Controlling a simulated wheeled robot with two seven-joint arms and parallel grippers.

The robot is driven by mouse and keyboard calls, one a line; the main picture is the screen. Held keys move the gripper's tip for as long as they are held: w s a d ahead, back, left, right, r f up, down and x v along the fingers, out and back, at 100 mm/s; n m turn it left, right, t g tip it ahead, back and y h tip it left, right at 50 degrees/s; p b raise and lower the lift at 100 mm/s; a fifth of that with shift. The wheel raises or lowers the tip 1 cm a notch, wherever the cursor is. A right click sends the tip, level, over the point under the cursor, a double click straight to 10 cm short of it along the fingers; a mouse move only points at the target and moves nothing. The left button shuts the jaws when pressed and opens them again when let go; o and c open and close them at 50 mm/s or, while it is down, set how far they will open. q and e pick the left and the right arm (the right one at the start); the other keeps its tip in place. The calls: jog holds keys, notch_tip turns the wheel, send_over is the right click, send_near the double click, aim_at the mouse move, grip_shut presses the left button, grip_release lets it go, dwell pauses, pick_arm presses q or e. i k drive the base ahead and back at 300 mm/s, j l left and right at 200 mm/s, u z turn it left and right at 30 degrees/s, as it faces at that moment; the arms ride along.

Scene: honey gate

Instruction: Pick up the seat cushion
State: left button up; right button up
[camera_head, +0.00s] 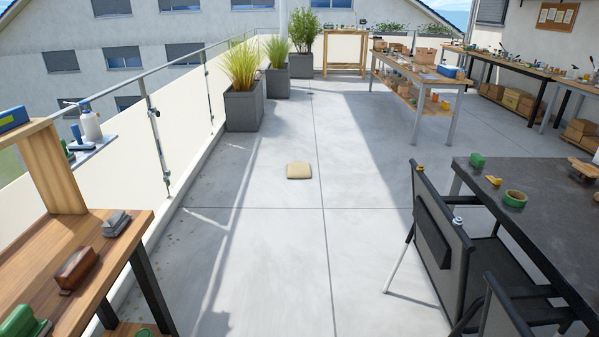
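The seat cushion (299,170) is a small tan, squarish pad. It lies flat on the grey terrace floor near the middle of the head view, some way ahead of me. Nothing covers it and nothing touches it but the floor. Neither of my grippers shows in the head view.
The floor (270,265) between me and the cushion is clear. A wooden workbench (110,260) stands at near left along a railing. A dark table (545,205) and black chairs (440,235) stand at right. Planters (243,108) and a wooden bench (420,80) are farther back.

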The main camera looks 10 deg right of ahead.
aim_at(298, 170)
jog(key=i+l+z, duration=0.1)
jog(key=i, duration=0.8)
jog(key=i+z, duration=0.1)
jog(key=i, duration=0.8)
jog(key=i+z, duration=0.1)
jog(key=i, duration=0.8)
jog(key=i+z, duration=0.1)
jog(key=i, duration=0.8)
jog(key=i+j+z, duration=0.1)
jog(key=i+j, duration=0.15)
jog(key=i, duration=0.65)
jog(key=i+l+z, duration=0.35)
jog(key=i, duration=0.4)
jog(key=i+z, duration=0.35)
jog(key=i, duration=0.45)
jog(key=i+j+z, duration=0.2)
jog(key=i+z, duration=0.2)
jog(key=i, duration=0.35)
jog(key=i+j+u, duration=0.1)
jog(key=i+u, duration=0.35)
jog(key=i+l+u, duration=0.1)
jog(key=i+u, duration=0.35)
jog(key=i+l+u, duration=0.3)
jog(key=i+u, duration=0.15)
jog(key=i, duration=0.15)
jog(key=i+l+u, duration=0.45)
